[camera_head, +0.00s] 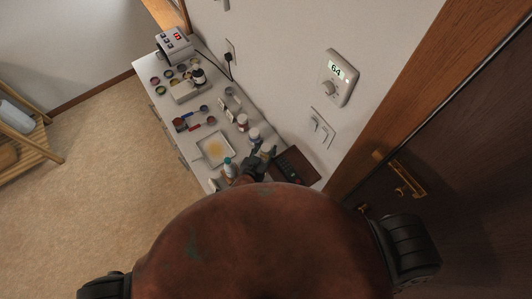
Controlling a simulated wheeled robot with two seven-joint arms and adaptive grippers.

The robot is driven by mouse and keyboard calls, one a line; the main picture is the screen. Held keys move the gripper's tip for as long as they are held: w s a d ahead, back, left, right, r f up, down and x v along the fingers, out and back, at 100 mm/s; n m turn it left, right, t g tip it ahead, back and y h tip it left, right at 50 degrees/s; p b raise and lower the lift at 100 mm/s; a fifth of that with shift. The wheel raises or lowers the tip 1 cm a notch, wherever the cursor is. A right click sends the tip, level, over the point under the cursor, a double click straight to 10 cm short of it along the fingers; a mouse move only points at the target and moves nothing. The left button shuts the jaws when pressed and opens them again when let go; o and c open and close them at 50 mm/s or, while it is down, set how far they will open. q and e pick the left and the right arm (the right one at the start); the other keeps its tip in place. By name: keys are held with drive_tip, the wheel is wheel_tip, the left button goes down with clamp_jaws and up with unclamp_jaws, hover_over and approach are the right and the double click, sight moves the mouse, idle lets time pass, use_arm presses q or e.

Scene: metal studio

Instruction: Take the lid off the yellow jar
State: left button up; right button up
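My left gripper (258,160) is a small dark shape at the near end of the white counter (196,112). It is beside a pale jar (265,148) with a whitish top; whether it touches that jar I cannot tell. Its fingers are too small and dark to read. Two more small pale jars, a middle one (254,134) and a farther one (242,119), stand in a row behind it. No jar shows as clearly yellow at this size, so I cannot tell which is the yellow jar. My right gripper is not in view.
A white tray with a yellow patch (202,155) and a teal-capped bottle (229,166) are left of the gripper. A dark brown box (298,167) lies right, near the wall. Small colored pots (168,74) and a white device (174,44) stand at the far end.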

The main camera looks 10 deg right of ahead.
use_arm(q)
drive_tip(key=c, duration=0.9)
drive_tip(key=shift+c, duration=0.2)
wheel_tip(320, 180, up, 10)
drive_tip(key=shift+r, duration=0.1)
drive_tip(key=o, duration=0.7)
drive_tip(key=shift+c, duration=0.2)
clamp_jaws()
drive_tip(key=shift+a, duration=0.1)
